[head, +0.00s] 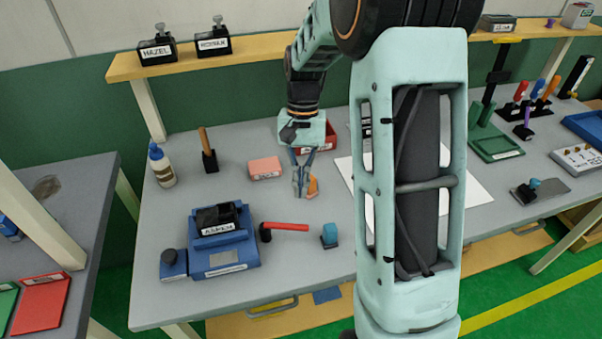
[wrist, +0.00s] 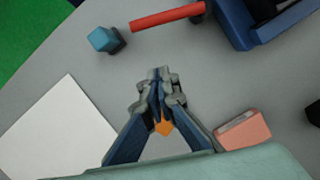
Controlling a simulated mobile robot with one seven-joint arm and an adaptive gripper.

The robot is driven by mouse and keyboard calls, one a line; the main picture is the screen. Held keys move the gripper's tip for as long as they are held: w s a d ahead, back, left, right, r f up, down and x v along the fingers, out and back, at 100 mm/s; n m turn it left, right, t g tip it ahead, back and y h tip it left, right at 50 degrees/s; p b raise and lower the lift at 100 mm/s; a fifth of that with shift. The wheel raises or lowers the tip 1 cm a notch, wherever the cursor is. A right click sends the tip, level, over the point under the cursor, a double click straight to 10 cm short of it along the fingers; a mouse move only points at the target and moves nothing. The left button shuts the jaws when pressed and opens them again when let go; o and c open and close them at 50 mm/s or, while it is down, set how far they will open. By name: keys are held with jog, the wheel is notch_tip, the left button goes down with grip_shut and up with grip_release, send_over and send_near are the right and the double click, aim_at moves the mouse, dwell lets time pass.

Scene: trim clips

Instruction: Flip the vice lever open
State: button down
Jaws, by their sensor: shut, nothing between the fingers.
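The blue vice (head: 223,257) sits at the front left of the bench, with a black block labelled ASPEN (head: 216,218) in it. Its red lever (head: 287,227) sticks out to the right from a dark pivot, roughly level above the bench. In the wrist view the lever (wrist: 168,18) and part of the vice (wrist: 240,25) show at the top edge. My gripper (head: 301,192) is shut and empty, above the bench behind the lever and apart from it. In the wrist view the closed fingertips (wrist: 160,75) point toward the lever.
A small blue-topped block (head: 330,235) stands just right of the lever's end. A pink box (head: 264,168) lies behind the vice, and an orange item (head: 312,187) shows beside my fingers. White paper (wrist: 58,130) lies on the bench. Bare bench lies between fingertips and lever.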

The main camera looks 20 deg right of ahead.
jog(key=x, duration=0.4)
jog(key=shift+s+a+r+p, duration=0.15)
jog(key=shift+s+a, duration=0.1)
jog(key=shift+s, duration=0.35)
jog(key=shift+s+a+r+p, duration=0.1)
jog(key=shift+s+a, duration=0.1)
jog(key=shift+s, duration=0.45)
jog(key=shift+s+a+r+p, duration=0.15)
jog(key=shift+s+a, duration=0.1)
jog(key=shift+s, duration=0.35)
